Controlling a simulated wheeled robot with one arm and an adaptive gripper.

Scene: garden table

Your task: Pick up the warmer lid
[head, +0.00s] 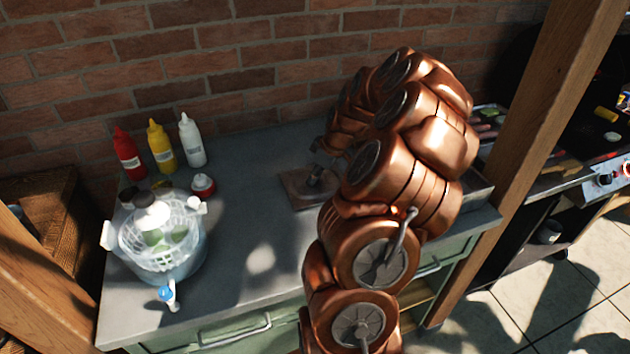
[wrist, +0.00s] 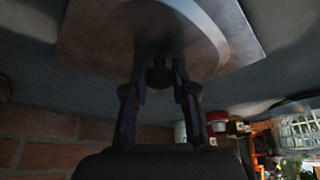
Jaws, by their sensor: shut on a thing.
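The warmer lid (head: 297,190) is a flat, brownish metal plate with a dark knob. In the head view it is at the middle of the grey counter, left of my arm, and partly hidden by it. It also fills the upper part of the wrist view (wrist: 90,40). My gripper (wrist: 159,80) is shut on the lid's dark knob, with one finger on each side. In the head view my gripper (head: 318,172) is small and partly hidden by my arm. I cannot tell whether the lid touches the counter.
On the counter (head: 250,240) stand red (head: 128,153), yellow (head: 160,147) and white (head: 192,141) bottles, a red-and-white jar (head: 202,186) and a clear basket (head: 165,240). A brick wall (head: 240,65) is behind. A wooden post (head: 517,165) stands right of my arm.

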